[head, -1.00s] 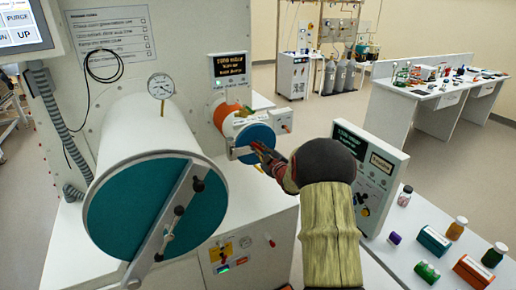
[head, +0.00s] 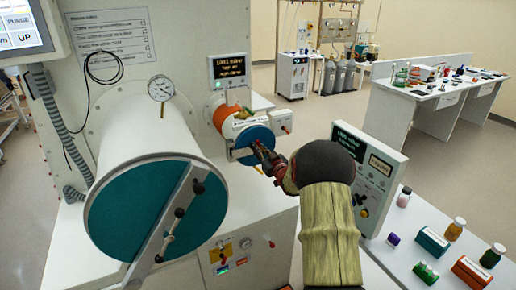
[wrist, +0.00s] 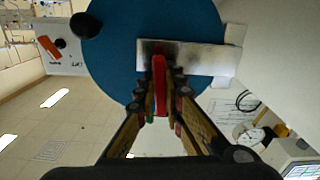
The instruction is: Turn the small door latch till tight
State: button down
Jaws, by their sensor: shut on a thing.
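The small door (head: 256,133) is a blue disc on the end of the small white and orange chamber. In the wrist view the small door (wrist: 110,64) fills the upper middle, with a pale bar (wrist: 205,58) across it. The red latch handle (wrist: 160,82) stands out from the bar, which has a dark patch at the handle's base. My gripper (wrist: 161,98) is shut on the red handle, one finger on each side. In the head view my gripper (head: 263,155) is at the small door's front, and my forearm and fingers hide much of the latch.
The large chamber (head: 143,130) with its teal door (head: 120,215) and long bar stands close on the left. A control box (head: 366,175) stands right of my arm. Several bottles and boxes, such as an orange box (head: 432,241), lie on the front-right bench.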

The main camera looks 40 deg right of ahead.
jog(key=m+p, duration=0.1)
jog(key=m, duration=0.3)
jog(key=shift+d+m+p, duration=0.15)
jog(key=shift+m+p, duration=0.15)
jog(key=m+p, duration=0.1)
jog(key=m, duration=0.1)
jog(key=m+p, duration=0.1)
jog(key=m, duration=0.2)
jog(key=shift+s+d+f+m, duration=0.1)
jog(key=shift+f+m, duration=0.05)
jog(key=shift+m, duration=0.15)
jog(key=c, duration=1.9)
grip_release()
jog(key=v, duration=1.2)
